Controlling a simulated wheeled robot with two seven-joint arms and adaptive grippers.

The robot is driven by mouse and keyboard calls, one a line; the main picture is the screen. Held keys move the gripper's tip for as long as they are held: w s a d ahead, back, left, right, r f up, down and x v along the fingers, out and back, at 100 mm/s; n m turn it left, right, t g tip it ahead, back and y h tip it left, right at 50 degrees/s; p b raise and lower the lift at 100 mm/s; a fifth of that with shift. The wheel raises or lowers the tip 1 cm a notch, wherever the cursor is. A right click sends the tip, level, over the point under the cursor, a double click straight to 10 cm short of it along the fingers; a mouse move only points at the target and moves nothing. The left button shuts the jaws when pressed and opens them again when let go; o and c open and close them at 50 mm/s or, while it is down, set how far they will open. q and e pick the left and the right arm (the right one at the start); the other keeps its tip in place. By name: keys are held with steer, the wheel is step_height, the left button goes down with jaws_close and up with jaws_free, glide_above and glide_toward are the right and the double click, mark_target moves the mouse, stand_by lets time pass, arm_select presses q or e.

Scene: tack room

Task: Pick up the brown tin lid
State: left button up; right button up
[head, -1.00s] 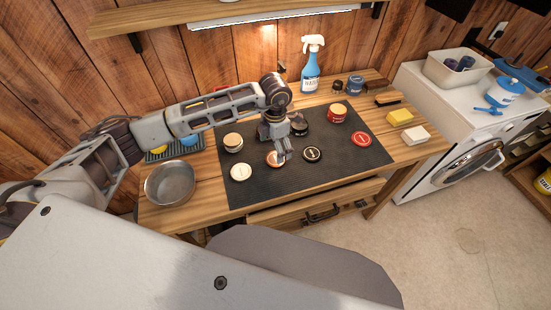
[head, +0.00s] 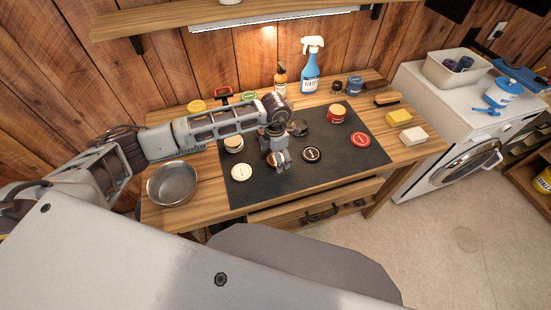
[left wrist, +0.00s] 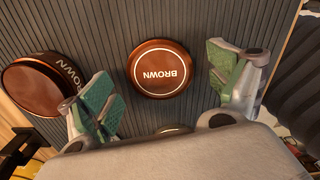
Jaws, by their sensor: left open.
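The brown tin lid (left wrist: 160,68) lies flat on the dark ribbed mat (left wrist: 215,22), its "BROWN" lettering upside down in the left wrist view. In the head view the lid (head: 269,160) is partly covered by my left gripper (head: 279,161). That gripper (left wrist: 167,90) is open, with one green-padded finger on each side of the lid in the wrist view; nothing is held. I cannot tell the exact height of the fingertips above the mat. A brown tin (left wrist: 35,90) shows at the left of the wrist view. My right gripper is not in view.
A cream lid (head: 241,172) and a black lid (head: 312,154) lie on either side of the brown lid. Cream (head: 233,143), black (head: 298,128) and red (head: 337,112) tins stand behind. A red lid (head: 360,139) lies right; a metal bowl (head: 172,184) stands left.

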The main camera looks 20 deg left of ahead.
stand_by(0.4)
arm_select(q)
steer(key=c, duration=0.8)
steer(key=shift+c, duration=0.2)
steer(key=shift+w+r, duration=0.1)
steer(key=shift+r, duration=0.7)
step_height(320, 180, up, 8)
steer(key=b, duration=0.1)
steer(key=shift+r+b, duration=0.2)
steer(key=shift+b, duration=0.1)
